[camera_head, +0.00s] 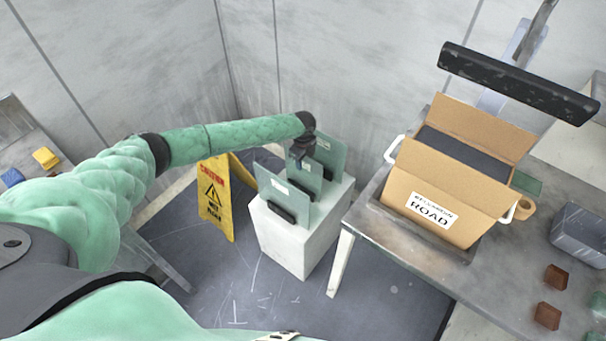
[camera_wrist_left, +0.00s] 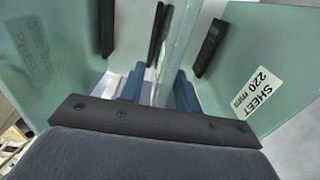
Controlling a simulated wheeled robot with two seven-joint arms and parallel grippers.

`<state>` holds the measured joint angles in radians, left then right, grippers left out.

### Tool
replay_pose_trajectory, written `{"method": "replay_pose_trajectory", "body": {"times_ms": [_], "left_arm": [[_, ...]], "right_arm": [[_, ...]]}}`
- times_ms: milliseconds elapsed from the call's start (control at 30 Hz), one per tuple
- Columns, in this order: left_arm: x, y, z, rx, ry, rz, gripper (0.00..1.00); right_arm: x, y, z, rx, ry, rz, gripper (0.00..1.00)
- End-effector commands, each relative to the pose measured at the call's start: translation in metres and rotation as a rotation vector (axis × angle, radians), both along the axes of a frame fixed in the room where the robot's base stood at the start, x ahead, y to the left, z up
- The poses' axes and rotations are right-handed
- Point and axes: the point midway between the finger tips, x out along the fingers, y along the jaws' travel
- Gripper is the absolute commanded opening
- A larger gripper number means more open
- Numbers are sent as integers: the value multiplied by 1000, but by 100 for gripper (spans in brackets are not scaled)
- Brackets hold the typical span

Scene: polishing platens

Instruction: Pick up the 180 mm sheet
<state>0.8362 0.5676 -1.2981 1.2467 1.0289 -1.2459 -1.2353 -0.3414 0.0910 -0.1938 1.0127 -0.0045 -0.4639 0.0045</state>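Several pale green glass sheets stand upright in black holders on a white pedestal (camera_head: 272,235). The front sheet (camera_head: 297,207) and the back sheet (camera_head: 333,152) show clearly; the middle sheet (camera_head: 316,184) is partly behind my gripper. Their labels are too small to read in the head view. My left gripper (camera_head: 298,160) points down at the middle sheet. In the left wrist view its blue fingers (camera_wrist_left: 160,88) lie on either side of a sheet seen edge-on (camera_wrist_left: 178,45). Whether they press on it is unclear. A neighbouring sheet (camera_wrist_left: 238,60) at right reads "SHEET 220 mm". No 180 mm label is readable.
A yellow caution sign (camera_head: 214,205) stands left of the pedestal. A grey table (camera_head: 385,226) close at its right carries a cardboard box (camera_head: 470,222) marked ROAD, a grey bin (camera_head: 580,235) and brown blocks (camera_head: 548,315). Walls stand close behind the pedestal.

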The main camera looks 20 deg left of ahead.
Motion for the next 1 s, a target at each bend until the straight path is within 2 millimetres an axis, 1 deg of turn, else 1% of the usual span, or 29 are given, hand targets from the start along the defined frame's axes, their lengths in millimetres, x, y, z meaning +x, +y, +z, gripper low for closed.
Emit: {"method": "replay_pose_trajectory", "body": {"times_ms": [100, 133, 200, 300, 1000], "left_arm": [[0, 0, 0, 0, 0, 0, 33], [0, 0, 0, 0, 0, 0, 31], [0, 0, 0, 0, 0, 0, 17], [0, 0, 0, 0, 0, 0, 0], [0, 0, 0, 0, 0, 0, 0]], "right_arm": [[1, 0, 0, 0, -1, 0, 36], [1, 0, 0, 0, 0, 0, 36], [1, 0, 0, 0, 0, 0, 36], [1, 0, 0, 0, 0, 0, 36], [2, -2, 0, -2, 0, 0, 36]]}}
